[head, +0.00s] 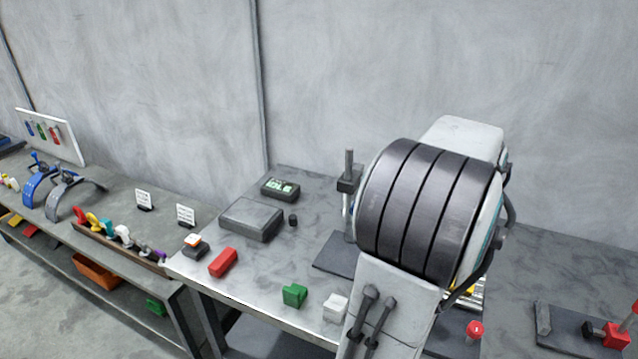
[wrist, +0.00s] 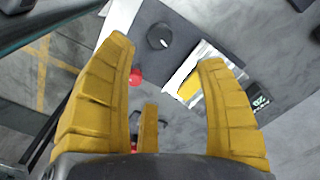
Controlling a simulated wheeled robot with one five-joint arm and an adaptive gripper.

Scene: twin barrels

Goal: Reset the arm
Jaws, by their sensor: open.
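My gripper (wrist: 165,75) shows in the wrist view with its yellow ribbed fingers spread apart and nothing between their tips. Below the fingers are a grey table, a red knob (wrist: 135,77) and a dark round knob (wrist: 159,36). In the head view my arm rises in front of the right part of the bench, and its large dark banded joint hides the table behind it. The gripper itself cannot be made out in the head view.
A red block (head: 223,262), a green block (head: 294,296) and a white block (head: 335,308) lie along the bench's front edge. A grey box (head: 251,219) and a small display unit (head: 280,188) sit behind. A red-handled device (head: 613,335) stands at far right.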

